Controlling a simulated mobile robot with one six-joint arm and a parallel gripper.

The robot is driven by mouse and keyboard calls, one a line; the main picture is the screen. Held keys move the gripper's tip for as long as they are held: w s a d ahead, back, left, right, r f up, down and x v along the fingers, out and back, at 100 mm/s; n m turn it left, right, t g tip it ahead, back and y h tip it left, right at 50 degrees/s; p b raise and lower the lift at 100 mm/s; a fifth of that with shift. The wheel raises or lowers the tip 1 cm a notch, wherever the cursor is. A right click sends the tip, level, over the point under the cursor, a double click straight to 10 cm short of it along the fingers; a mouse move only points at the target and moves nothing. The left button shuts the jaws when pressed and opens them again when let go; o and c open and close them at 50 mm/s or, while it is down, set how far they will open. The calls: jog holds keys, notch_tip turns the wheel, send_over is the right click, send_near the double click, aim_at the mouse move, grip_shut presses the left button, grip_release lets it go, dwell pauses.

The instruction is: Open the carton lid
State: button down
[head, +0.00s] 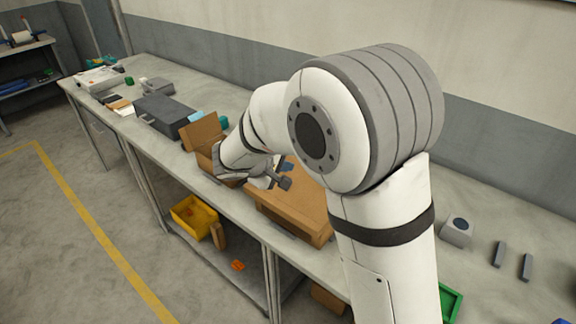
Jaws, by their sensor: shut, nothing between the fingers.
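A brown cardboard carton (202,159) stands on the workbench left of my arm. A brown panel (202,131) stands up tilted at its back, like a raised lid. My wrist hides its right side, so I cannot see inside. A second brown cardboard box (292,214) lies right of it near the bench's front edge. Its top looks mostly flat, and my arm covers its right part. My gripper (284,183) is shut and empty, over or just beyond the left part of the second box. I cannot tell if it touches the box.
A long grey workbench (152,146) runs along the wall. A dark grey case (163,112) is left of the carton. A grey block (457,231) and two small dark bars (499,254) lie at right. A yellow bin (194,216) sits on the lower shelf.

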dwell(0.9)
jog(key=c, duration=1.1)
grip_release()
jog(key=shift+c, duration=0.2)
jog(key=b+v, duration=0.1)
jog(key=v, duration=0.7)
jog(key=shift+b, duration=0.4)
jog(key=shift+c, duration=0.3)
